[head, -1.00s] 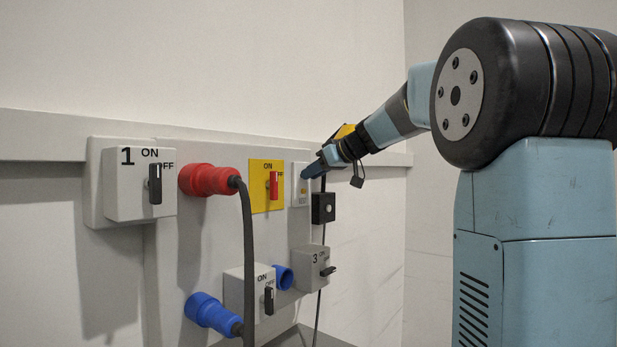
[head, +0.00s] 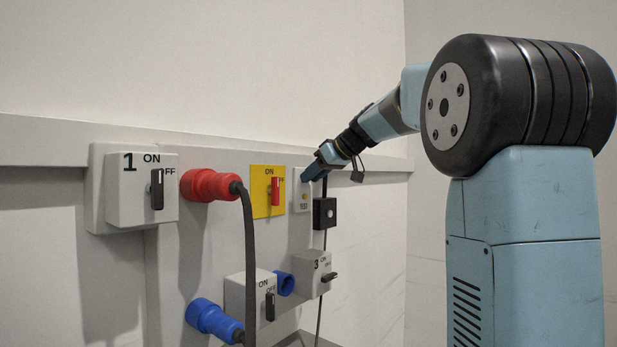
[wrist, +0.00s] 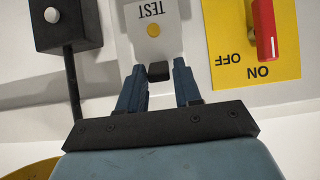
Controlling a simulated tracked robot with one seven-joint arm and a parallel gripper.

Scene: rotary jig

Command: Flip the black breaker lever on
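The black breaker lever (wrist: 158,71) is a small block on the white breaker plate (wrist: 150,40), below a yellow TEST button in the wrist view. In the head view, my gripper (head: 310,174) is at the top of the white plate (head: 303,199) and hides the lever.
A yellow plate (head: 260,206) with a red switch (head: 275,191) sits beside the breaker. A black box (head: 325,212) with a white button and cable is on the other side. Switch box 1 (head: 130,205), a red plug (head: 207,185) and blue plugs (head: 212,319) are farther off.

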